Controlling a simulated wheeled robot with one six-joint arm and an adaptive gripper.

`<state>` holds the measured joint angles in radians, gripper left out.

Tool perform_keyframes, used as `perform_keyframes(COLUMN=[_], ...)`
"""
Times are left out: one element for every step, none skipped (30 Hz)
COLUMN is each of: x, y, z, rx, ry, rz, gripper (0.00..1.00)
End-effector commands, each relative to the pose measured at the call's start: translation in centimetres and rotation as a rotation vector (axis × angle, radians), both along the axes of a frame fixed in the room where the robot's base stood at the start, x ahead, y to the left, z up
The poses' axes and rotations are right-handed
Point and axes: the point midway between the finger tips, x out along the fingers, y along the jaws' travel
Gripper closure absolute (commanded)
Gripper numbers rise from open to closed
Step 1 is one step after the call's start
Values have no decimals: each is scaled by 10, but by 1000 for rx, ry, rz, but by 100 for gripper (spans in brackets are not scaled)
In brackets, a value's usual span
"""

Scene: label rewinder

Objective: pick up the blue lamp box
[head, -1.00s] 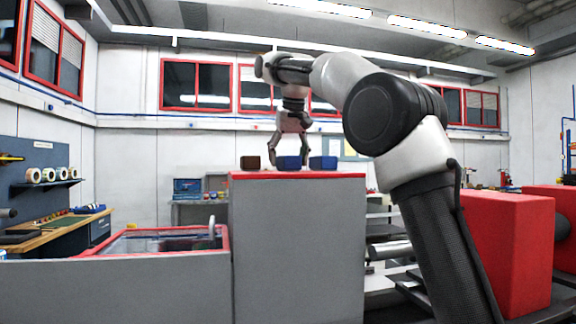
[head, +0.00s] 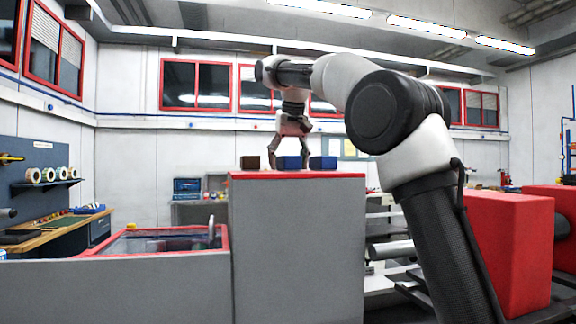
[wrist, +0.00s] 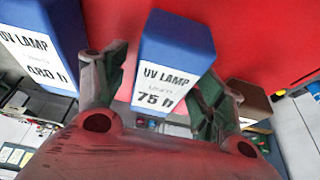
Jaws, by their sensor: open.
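Two blue lamp boxes stand on the red top of a grey cabinet. The middle blue box (head: 288,163), labelled "UV LAMP 75 h", also shows in the wrist view (wrist: 178,38). The other blue box (head: 323,163), labelled "UV LAMP 480 h", is at the left in the wrist view (wrist: 40,30). My gripper (head: 289,157) points down over the middle box, open. In the wrist view its fingers (wrist: 163,75) reach to either side of the 75 h box. I cannot tell whether they touch it.
A brown box (head: 250,162) stands on the red top (head: 340,175), left of the middle box in the head view; it is close to a finger in the wrist view (wrist: 248,98). A red-rimmed bay (head: 160,248) lies lower left of the cabinet.

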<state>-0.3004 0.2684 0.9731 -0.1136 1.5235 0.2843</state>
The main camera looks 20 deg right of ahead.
Motion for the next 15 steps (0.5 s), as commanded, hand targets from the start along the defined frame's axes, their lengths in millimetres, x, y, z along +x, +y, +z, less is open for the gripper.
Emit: perform_keyframes(x=[0, 0, 0, 0, 0, 0, 0, 0, 0, 0, 0, 0, 0, 0, 0], y=[0, 0, 0, 0, 0, 0, 0, 0, 0, 0, 0, 0, 0, 0, 0], z=[0, 0, 0, 0, 0, 0, 0, 0, 0, 0, 0, 0, 0, 0, 0], rx=[0, 0, 0, 0, 0, 0, 0, 0, 0, 0, 0, 0, 0, 0, 0], ry=[0, 0, 0, 0, 0, 0, 0, 0, 0, 0, 0, -1, -1, -1, -1], rz=[0, 0, 0, 0, 0, 0, 0, 0, 0, 0, 0, 0, 0, 0, 0], gripper=[30, 30, 38, 43, 49, 56, 61, 67, 74, 80, 85, 89, 89, 89, 89])
